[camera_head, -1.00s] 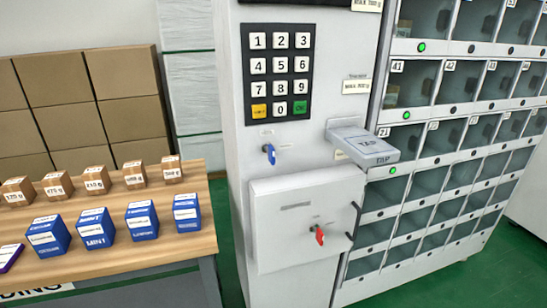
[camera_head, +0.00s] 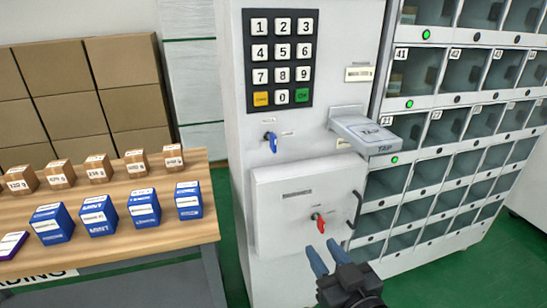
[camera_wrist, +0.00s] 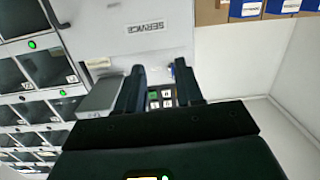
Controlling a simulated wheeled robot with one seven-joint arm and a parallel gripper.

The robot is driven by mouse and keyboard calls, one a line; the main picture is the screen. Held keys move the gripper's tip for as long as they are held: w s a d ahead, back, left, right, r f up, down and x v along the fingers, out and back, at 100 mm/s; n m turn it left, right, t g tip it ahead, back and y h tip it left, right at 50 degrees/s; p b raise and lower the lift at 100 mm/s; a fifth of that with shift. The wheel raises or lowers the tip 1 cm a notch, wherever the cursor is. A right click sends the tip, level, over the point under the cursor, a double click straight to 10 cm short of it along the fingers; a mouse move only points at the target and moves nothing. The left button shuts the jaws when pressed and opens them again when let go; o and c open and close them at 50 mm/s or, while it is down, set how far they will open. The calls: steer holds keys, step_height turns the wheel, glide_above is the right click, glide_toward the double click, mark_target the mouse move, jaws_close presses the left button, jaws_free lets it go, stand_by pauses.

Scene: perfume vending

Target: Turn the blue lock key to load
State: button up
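The blue lock key (camera_head: 271,143) sits in its lock on the white machine front, below the keypad (camera_head: 280,58) and above the hinged panel. It hangs roughly upright, with small labels around it that I cannot read. My gripper (camera_head: 325,248) is low in front of the panel, right of and below the key, and apart from it. In the wrist view, the two fingers (camera_wrist: 160,80) are spread with nothing held between them. Part of the keypad (camera_wrist: 161,98) shows in the gap, and a small blue bit near the right finger may be the key.
A red key (camera_head: 319,222) is on the panel (camera_head: 275,225), with a dark handle at its right edge. A grey tap reader (camera_head: 364,133) juts out right of the blue key. Glass compartments (camera_head: 440,165) stand right; a table with boxes (camera_head: 110,262) stands left.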

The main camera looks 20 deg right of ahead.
steer(key=t, duration=0.1)
glide_toward(275, 144)
steer(key=w, duration=0.4)
steer(key=shift+w+m, duration=0.1)
steer(key=shift+m, duration=0.3)
steer(key=w, duration=0.7)
steer(key=shift+w+p, duration=0.2)
steer(key=shift+p, duration=0.15)
jaws_close()
